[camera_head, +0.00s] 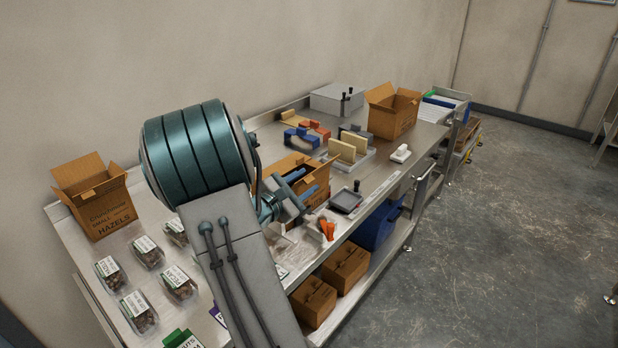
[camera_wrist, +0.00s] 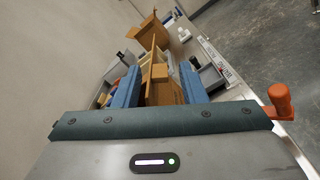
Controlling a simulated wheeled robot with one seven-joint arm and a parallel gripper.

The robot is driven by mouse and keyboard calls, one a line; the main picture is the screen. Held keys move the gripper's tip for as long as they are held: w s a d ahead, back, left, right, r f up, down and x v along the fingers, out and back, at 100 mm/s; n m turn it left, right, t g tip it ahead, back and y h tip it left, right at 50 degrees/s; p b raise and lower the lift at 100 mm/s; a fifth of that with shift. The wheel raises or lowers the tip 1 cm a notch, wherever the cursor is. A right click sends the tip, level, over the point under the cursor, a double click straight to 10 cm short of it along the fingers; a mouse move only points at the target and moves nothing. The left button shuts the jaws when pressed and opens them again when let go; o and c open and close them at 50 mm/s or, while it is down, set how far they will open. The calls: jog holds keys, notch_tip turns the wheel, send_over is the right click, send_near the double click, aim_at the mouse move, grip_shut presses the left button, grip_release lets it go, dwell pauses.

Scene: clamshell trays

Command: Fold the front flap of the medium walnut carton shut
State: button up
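A brown carton (camera_head: 293,164) stands in the middle of the table, partly hidden behind my arm and gripper. I take it for the medium walnut carton, but its label is not readable. Some of its flaps stand up; the state of its front flap is not clear. My gripper (camera_head: 308,181) is at this carton, its two blue fingers spread apart. In the wrist view a brown carton part (camera_wrist: 160,92) shows between the open fingers (camera_wrist: 160,68). I cannot tell whether either finger touches the cardboard.
An open hazels carton (camera_head: 105,212) stands at the left, near several clear clamshell trays (camera_head: 140,312). Another open carton (camera_head: 392,115) stands toward the far end. A grey scale-like device (camera_head: 346,200), orange tool (camera_head: 327,229) and cream blocks (camera_head: 348,147) lie around the middle carton.

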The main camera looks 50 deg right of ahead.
jog(key=shift+w+d, duration=0.1)
jog(key=shift+d, duration=1.05)
grip_shut()
jog(key=shift+w+r+p, duration=0.1)
jog(key=shift+p, duration=0.25)
